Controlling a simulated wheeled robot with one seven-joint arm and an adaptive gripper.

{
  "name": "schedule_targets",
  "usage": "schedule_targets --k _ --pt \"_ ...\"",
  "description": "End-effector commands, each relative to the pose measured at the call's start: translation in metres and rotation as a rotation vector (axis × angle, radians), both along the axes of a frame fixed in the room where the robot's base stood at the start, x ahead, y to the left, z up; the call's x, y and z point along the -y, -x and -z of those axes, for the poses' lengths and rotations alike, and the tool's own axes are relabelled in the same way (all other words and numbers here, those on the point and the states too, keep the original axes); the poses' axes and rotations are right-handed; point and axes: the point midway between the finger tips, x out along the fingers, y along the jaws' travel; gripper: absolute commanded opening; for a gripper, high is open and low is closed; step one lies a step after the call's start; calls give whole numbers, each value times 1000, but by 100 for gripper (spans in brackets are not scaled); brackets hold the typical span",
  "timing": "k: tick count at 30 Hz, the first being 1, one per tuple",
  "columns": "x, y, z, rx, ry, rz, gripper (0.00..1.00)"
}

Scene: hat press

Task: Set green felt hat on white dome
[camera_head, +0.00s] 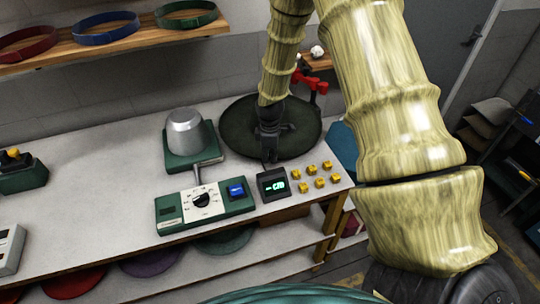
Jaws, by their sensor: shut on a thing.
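A dark green, round, wide-brimmed piece that looks like the felt hat (238,130) is at the back right of the workbench. My gripper (270,154) points down at its front part and is shut on it, though the dark fingers blend into the dark felt. The hat's crown is hard to make out, and I cannot tell whether the hat touches the bench. A pale silver-grey dome (185,128) stands bare on a green base just left of the hat. No other dome shows clearly.
A red fixture (311,84) stands behind the hat. A wooden shelf (100,45) holds coloured bands. The bench's left middle is clear.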

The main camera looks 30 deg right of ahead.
Motion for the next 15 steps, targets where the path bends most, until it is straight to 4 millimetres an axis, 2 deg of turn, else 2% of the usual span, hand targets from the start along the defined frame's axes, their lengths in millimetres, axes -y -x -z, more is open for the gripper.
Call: schedule_targets --k 15 --pt "0 0 8 0 0 0 0"
